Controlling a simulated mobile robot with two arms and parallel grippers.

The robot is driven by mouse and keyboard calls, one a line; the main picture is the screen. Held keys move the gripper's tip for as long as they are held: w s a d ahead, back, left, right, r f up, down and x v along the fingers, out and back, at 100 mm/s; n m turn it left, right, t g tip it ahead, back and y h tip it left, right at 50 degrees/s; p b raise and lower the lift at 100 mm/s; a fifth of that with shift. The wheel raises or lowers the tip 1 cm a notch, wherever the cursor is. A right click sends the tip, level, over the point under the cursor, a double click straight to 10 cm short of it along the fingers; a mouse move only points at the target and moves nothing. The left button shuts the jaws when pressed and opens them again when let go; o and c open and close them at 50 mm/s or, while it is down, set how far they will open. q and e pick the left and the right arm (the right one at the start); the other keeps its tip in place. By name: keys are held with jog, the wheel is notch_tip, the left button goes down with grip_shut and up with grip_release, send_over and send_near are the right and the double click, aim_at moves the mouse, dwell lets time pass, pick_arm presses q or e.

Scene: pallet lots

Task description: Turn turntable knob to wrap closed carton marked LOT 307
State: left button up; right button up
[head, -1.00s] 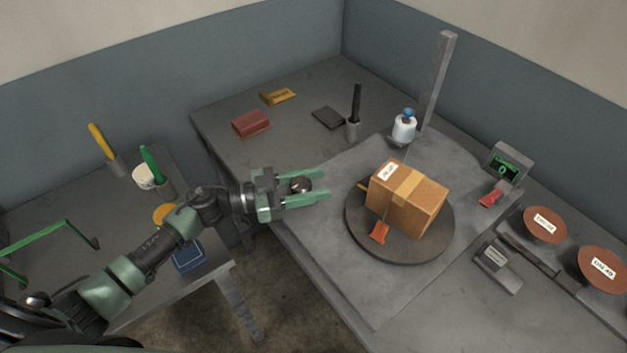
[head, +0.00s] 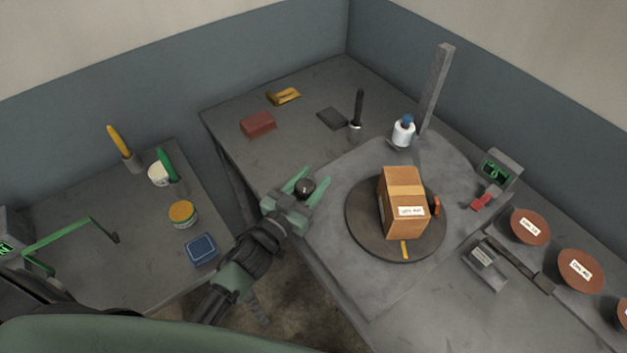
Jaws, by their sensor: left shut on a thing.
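A closed tan carton (head: 401,206) stands on the dark round turntable (head: 365,230) on the bench. Its white label (head: 411,211) faces me, but the print is too small to read surely. Tape runs over the carton's top. The dark round knob (head: 305,188) is at the bench's left edge. My left gripper (head: 313,178) is shut on it, one finger on each side.
A white roll with a blue top (head: 403,132) stands behind the turntable, near a grey post (head: 436,90). A small display (head: 494,166) and brown discs (head: 530,226) are to the right. A side table (head: 80,215) with pots is at the left.

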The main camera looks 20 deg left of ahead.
aim_at(300, 196)
pick_arm(q)
jog(key=shift+a+n+y, duration=0.1)
jog(key=shift+n+y, duration=0.4)
jog(key=shift+y, duration=0.3)
jog(key=shift+r, duration=0.1)
jog(key=o, duration=1.4)
jog(key=shift+s+a, duration=0.1)
jog(key=shift+s, duration=0.1)
jog(key=s, duration=0.2)
jog(key=s+a+b, duration=0.1)
jog(key=s, duration=0.1)
jog(key=s+b, duration=0.1)
jog(key=s, duration=0.2)
jog(key=shift+a, duration=0.15)
